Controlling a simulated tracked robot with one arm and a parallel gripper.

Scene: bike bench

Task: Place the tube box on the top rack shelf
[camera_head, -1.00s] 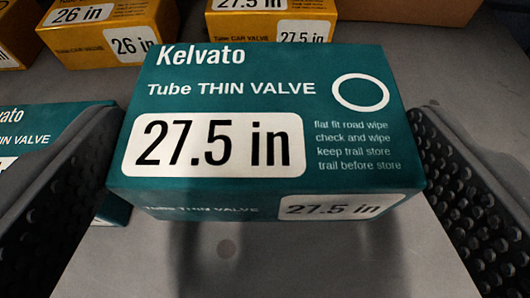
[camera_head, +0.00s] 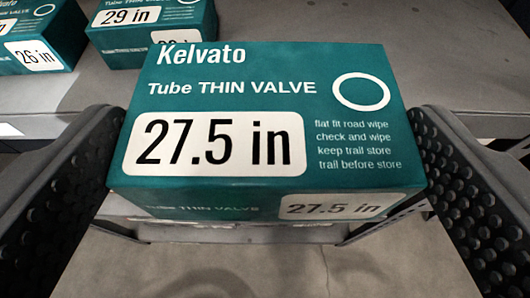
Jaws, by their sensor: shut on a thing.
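The teal tube box (camera_head: 265,125), marked "Kelvato Tube THIN VALVE 27.5 in", fills the middle of the view. My gripper (camera_head: 268,150) is shut on it, with one dark studded finger against each side. The box is level and its label faces up towards the camera. Beyond it is a grey rack shelf (camera_head: 455,75), with its front edge running behind the box. The held box is in front of this edge or partly over it; I cannot tell exactly. Whether this is the top shelf cannot be seen.
Two teal boxes stand on the shelf at the upper left: a 26 in box (camera_head: 38,35) and a 29 in box (camera_head: 150,25). The shelf to the right of them is bare. Lower rack parts and the grey floor (camera_head: 240,268) show below the held box.

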